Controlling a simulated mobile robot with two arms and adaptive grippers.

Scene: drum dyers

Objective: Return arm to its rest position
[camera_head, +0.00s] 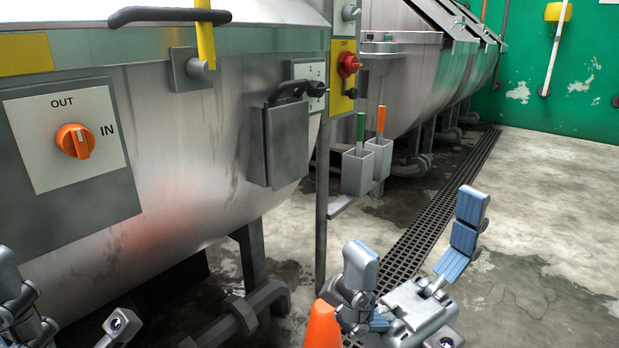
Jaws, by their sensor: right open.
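My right gripper (416,232) is at the lower right, over the floor and the drain grating. Its two blue-padded fingers are spread wide with nothing between them. It is apart from the drum dyer (200,200) on the left. Grey parts of my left gripper (65,318) show at the lower left, in front of the drum. They are cut off by the picture's edge, so I cannot tell whether its fingers are open or shut.
The dyer carries an orange IN/OUT knob (75,141), a black-handled hatch (287,140) and a red OFF switch (348,64). Two holders (368,168) with green and orange handles stand out beside it. An orange cone-shaped thing (322,326) is beside my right gripper. Floor at right is clear.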

